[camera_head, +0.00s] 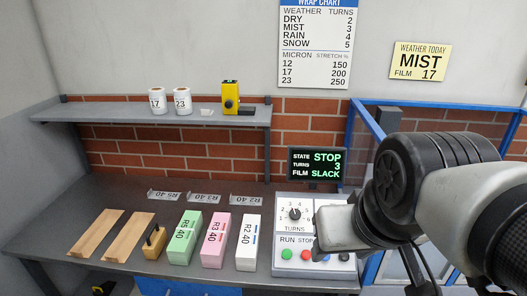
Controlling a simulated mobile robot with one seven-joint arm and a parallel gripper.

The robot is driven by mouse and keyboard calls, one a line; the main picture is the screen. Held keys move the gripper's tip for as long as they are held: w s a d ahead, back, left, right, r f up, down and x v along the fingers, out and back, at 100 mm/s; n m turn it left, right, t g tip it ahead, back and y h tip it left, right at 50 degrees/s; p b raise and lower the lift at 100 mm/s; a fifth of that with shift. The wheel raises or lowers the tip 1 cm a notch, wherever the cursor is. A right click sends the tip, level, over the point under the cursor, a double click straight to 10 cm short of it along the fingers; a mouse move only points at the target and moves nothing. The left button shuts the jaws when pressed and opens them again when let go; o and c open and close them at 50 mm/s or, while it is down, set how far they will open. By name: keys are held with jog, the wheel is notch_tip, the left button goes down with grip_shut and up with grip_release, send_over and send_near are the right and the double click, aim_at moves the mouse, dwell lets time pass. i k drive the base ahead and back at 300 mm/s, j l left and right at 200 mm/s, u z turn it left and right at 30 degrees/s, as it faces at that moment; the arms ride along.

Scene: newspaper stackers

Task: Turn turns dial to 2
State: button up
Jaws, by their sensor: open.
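The turns dial (295,214) is a black knob on the white control panel (300,270), above the label TURNS. Small numbers ring it, with 3 and 4 along its top. The exact direction of its pointer is too small to tell. The display (317,164) behind reads STATE STOP, TURNS 3, FILM SLACK. My gripper (322,227) is over the right part of the panel, just right of the dial, and is open with nothing seen in it. It appears apart from the knob. Its fingers are hard to make out, and it hides part of the panel.
A shelf (110,113) holds two rolls and a yellow device (231,96). A blue frame (351,140) stands right.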

aim_at(295, 215)
jog(key=i+j+z, duration=0.25)
jog(key=j, duration=0.15)
jog(key=i+z, duration=0.1)
jog(key=z, duration=0.15)
jog(key=i+z, duration=0.25)
jog(key=k+j, duration=0.05)
jog(key=k, duration=0.1)
